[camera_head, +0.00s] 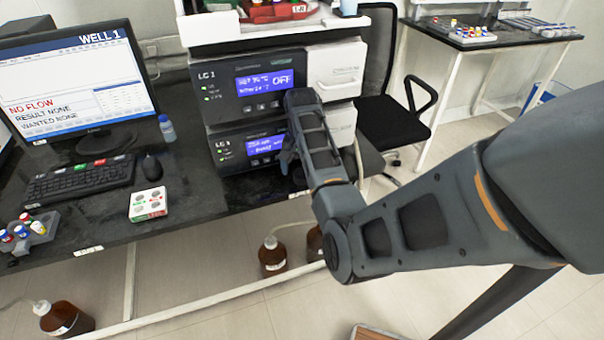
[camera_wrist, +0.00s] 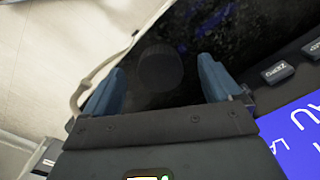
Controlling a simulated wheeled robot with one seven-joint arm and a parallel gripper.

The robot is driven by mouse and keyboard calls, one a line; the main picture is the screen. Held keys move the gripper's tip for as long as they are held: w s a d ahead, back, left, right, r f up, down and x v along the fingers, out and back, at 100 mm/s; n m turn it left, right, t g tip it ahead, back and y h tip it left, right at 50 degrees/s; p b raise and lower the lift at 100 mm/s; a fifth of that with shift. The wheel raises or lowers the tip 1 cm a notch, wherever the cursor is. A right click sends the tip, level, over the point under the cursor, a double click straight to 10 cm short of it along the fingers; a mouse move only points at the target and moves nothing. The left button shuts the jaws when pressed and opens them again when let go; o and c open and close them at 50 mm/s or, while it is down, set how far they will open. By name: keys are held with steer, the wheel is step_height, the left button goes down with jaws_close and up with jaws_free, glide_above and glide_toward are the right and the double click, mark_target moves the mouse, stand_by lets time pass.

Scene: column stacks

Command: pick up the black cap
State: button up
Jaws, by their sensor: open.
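In the wrist view a dark round shape that looks like the black cap (camera_wrist: 160,68) lies on the black bench top (camera_wrist: 190,30). It sits between and a little beyond my two blue fingertips. My gripper (camera_wrist: 160,80) is open and empty, with one finger to each side of the cap's outline. The cap's height relative to the fingertips is hard to tell, dark on dark. In the head view my gripper (camera_head: 289,155) points down in front of the lower instrument (camera_head: 255,147), mostly hidden by my arm. I cannot make out the cap there.
Stacked instruments with blue displays stand close to my gripper; a display (camera_wrist: 295,140) shows at the wrist view's right. A thin tube (camera_wrist: 85,85) runs along the bench edge at left. Brown bottles (camera_head: 272,257) stand below. A mouse (camera_head: 152,167) and a white box (camera_head: 148,204) lie left.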

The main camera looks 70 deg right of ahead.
steer(key=shift+f, duration=0.75)
steer(key=shift+c, duration=0.3)
steer(key=c, duration=1.1)
